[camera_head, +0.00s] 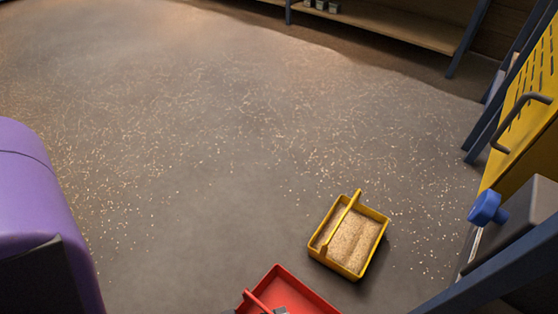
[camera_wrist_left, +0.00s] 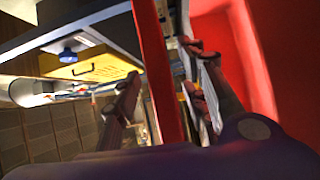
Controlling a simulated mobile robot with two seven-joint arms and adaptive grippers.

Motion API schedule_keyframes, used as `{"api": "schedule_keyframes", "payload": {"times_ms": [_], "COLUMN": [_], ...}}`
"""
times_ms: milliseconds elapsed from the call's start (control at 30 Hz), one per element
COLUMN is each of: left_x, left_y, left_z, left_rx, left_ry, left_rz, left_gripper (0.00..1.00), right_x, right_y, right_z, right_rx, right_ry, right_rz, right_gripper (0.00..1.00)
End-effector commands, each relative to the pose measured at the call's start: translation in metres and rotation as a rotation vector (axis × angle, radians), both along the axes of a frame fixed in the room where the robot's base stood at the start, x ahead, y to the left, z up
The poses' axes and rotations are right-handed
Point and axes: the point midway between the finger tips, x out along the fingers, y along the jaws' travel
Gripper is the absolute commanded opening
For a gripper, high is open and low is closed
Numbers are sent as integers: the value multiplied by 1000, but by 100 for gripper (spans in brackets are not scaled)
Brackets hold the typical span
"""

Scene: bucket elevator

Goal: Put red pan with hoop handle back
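The red pan (camera_head: 308,296) lies at the bottom edge of the head view, partly cut off. One end of its red hoop handle (camera_head: 256,301) shows at its left, with a small grey part beside it. In the left wrist view, red pan surface (camera_wrist_left: 262,50) fills the upper right, and a red bar (camera_wrist_left: 152,60), likely the handle, runs between the two dark fingers of my left gripper (camera_wrist_left: 165,92). The fingers stand apart with gaps beside the bar, so it looks open around it. My right gripper is out of view.
A yellow pan (camera_head: 372,258) holding grain sits on the floor just right of the red pan. A yellow panel (camera_head: 530,105) with a dark handle and a blue knob (camera_head: 487,208) stand at the right. A wooden shelf (camera_head: 400,30) is at the back. The middle floor is open, strewn with grain.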

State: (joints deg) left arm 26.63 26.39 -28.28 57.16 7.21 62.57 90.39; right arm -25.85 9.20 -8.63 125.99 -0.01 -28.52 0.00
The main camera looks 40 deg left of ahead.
Motion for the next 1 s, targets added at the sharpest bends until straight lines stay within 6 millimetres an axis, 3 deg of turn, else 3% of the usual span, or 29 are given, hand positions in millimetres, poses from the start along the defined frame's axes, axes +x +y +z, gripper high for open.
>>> {"api": "schedule_keyframes", "payload": {"times_ms": [167,267,700,1000], "left_x": [-1,-13,-84,-99], "left_y": [1,10,62,72], "left_z": [3,2,0,0], "left_rx": [1,3,3,0], "left_ry": [1,3,4,1], "left_rz": [0,0,1,0], "left_gripper": [39,39,39,39], "right_x": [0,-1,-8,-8], "right_y": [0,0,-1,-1], "right_z": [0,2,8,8], "right_rx": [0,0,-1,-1], "right_ry": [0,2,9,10], "right_rz": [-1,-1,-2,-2], "right_gripper": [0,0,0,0]}}
